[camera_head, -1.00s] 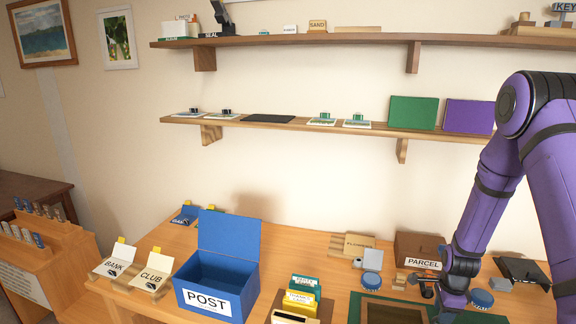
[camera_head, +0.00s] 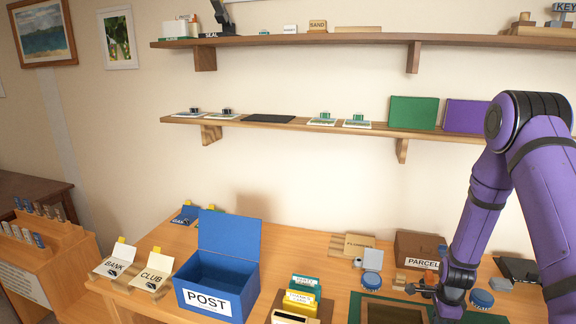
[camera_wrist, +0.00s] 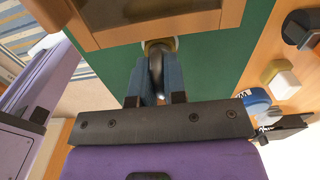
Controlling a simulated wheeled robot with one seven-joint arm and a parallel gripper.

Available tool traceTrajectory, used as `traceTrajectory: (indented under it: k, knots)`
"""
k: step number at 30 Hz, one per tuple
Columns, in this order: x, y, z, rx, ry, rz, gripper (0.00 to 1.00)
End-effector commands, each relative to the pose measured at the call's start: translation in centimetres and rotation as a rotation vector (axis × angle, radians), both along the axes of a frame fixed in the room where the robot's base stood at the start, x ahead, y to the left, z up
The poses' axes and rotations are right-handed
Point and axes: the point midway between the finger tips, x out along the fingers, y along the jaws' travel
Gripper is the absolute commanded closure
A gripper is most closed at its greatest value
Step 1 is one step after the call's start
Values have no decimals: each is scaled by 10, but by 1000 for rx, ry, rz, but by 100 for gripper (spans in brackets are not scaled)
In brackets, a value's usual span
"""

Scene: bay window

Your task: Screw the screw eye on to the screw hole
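A wooden picture frame (camera_head: 372,312) lies on a green mat (camera_head: 355,303) at the table's front right; its wooden edge (camera_wrist: 165,30) fills the top of the wrist view. The dark grey screw eye (camera_wrist: 156,72) shows edge-on between my gripper's two blue-grey fingers (camera_wrist: 155,90). The fingers look closed on its sides. Its far end meets a pale round spot at the frame's edge, where the screw hole appears to be; the hole itself is hidden. In the head view, my gripper (camera_head: 428,289) is low beside the frame, its grip partly hidden by my wrist.
The blue POST box (camera_head: 216,285) and a card holder (camera_head: 301,300) are to the left. A shelf (camera_head: 330,129) runs above the table.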

Motion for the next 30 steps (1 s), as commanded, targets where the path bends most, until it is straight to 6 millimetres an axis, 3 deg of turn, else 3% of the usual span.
traceTrajectory:
  k: [26,30]
  knots:
    - [-1,0,-4,1,2,-3,100]
    - [-1,1,-4,0,2,-97,100]
